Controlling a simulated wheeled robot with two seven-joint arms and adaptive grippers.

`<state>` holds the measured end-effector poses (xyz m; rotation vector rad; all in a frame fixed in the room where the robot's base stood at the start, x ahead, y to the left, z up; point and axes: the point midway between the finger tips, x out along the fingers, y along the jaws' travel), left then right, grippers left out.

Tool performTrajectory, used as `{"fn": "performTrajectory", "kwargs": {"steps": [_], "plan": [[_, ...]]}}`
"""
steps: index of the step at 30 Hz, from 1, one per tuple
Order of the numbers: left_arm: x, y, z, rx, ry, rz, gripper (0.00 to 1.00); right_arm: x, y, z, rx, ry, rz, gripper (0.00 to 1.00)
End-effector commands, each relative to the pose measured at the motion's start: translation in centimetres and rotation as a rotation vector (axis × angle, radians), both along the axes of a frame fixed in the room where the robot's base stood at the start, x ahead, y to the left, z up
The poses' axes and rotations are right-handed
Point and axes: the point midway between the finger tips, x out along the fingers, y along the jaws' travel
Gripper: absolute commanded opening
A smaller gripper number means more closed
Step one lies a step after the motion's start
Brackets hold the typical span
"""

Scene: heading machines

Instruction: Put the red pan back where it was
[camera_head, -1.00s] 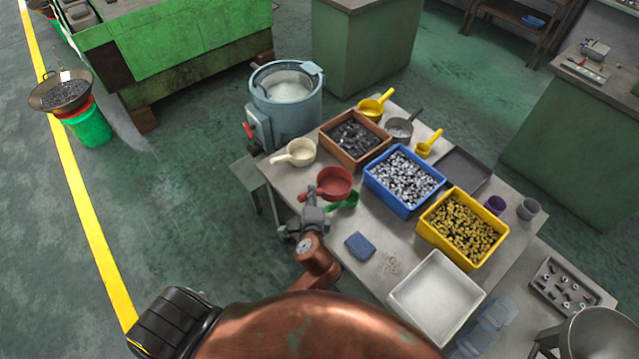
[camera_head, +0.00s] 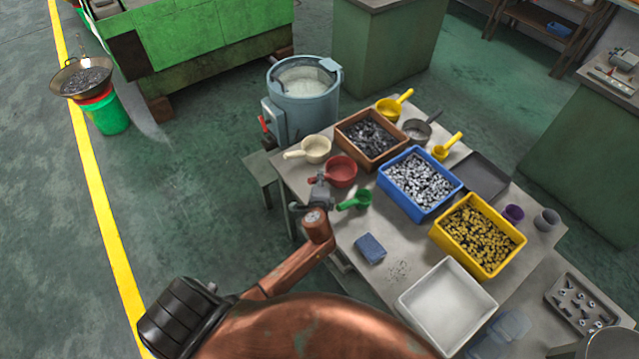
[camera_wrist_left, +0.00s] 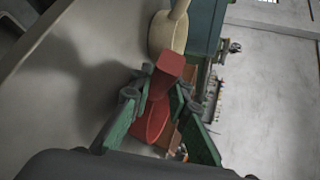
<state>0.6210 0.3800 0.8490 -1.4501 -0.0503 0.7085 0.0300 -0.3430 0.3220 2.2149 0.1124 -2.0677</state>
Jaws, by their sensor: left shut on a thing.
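The red pan (camera_head: 342,170) is at the left edge of the worktable in the head view, between a cream pan (camera_head: 316,149) and a green scoop (camera_head: 356,199). My left gripper (camera_head: 319,182) is shut on its handle. In the left wrist view the green fingers of the left gripper (camera_wrist_left: 157,98) close around the red pan's handle (camera_wrist_left: 168,68), and the cream pan (camera_wrist_left: 167,36) shows just beyond. I cannot tell whether the red pan touches the table. My right gripper is not in view.
A brown bin (camera_head: 342,126) of dark parts stands just behind the red pan. A blue bin (camera_head: 428,213) and a yellow bin (camera_head: 487,272) stand to the right. A blue block (camera_head: 370,248) lies nearer. A grey-blue drum machine (camera_head: 303,108) stands behind the table's corner.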

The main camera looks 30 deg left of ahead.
Motion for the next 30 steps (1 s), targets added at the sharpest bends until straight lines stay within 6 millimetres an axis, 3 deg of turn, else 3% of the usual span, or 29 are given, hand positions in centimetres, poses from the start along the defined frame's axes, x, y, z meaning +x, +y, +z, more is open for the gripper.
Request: {"fn": "performTrajectory", "kwargs": {"steps": [3,14,15,21,30], "plan": [[-0.06,-0.02,-1.72,0.002,0.002,0.0,0.0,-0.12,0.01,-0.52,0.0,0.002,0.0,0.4],[-0.04,-0.06,-2.01,0.001,0.0,0.0,0.0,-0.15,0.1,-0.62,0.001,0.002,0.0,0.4],[-0.07,-0.06,-1.98,0.0,0.001,0.0,0.19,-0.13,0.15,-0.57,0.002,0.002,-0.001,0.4],[-0.08,-0.06,-1.95,0.0,0.001,0.0,0.33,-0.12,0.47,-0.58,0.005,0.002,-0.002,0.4],[-0.07,-0.06,-1.8,0.0,0.001,0.0,0.34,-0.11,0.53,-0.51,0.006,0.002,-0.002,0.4]]}}
